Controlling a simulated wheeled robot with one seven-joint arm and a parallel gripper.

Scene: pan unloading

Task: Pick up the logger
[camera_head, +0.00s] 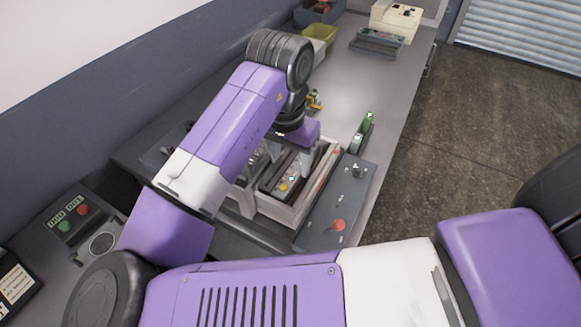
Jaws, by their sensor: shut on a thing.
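My gripper (291,163) points down into a pale grey divided tray (293,214) on the bench, with one finger on each side of a slim dark device. I take this device to be the logger (284,186); it has a yellow button and a small lit cyan spot at its near end. My gripper is shut on it. The logger is still down between the tray's walls, and its far part is hidden by my gripper. I cannot tell whether it touches the tray floor.
A grey panel (322,232) with a red knob lies right of the tray. A green-topped item (367,122) stands behind it. A control box (75,218) with green and red buttons is at left. Bins and a cream device (396,20) stand at the back.

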